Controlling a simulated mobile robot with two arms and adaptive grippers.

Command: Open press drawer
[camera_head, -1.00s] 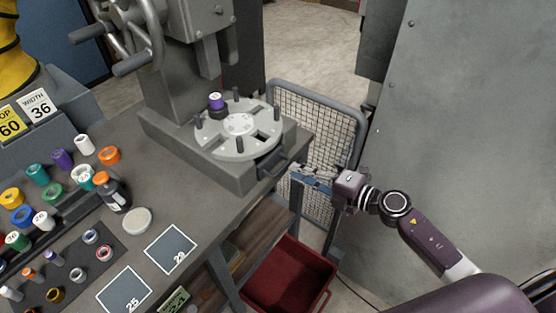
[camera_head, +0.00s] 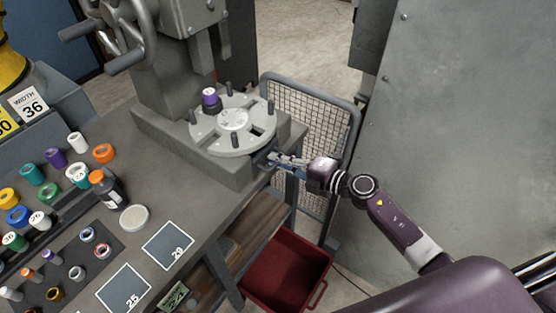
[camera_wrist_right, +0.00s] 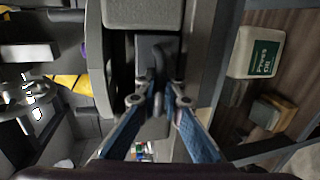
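The press (camera_head: 175,75) stands on the bench with a round turntable (camera_head: 232,145) on its grey base. Its drawer front (camera_head: 258,163) is a dark panel in the right side of that base and looks closed or nearly so. My right gripper (camera_head: 272,158) reaches in from the right to this front. In the right wrist view, the dark drawer handle (camera_wrist_right: 158,62) lies ahead, between the tips of the blue fingers (camera_wrist_right: 162,88). Whether the fingers touch or clamp it is not clear. My left gripper is not in view.
A mesh guard panel (camera_head: 315,130) stands close behind my right gripper. A red bin (camera_head: 287,272) sits below on the floor. Paint pots, a dark bottle (camera_head: 106,188) and cards fill the left of the bench. A grey cabinet (camera_head: 470,130) rises at right.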

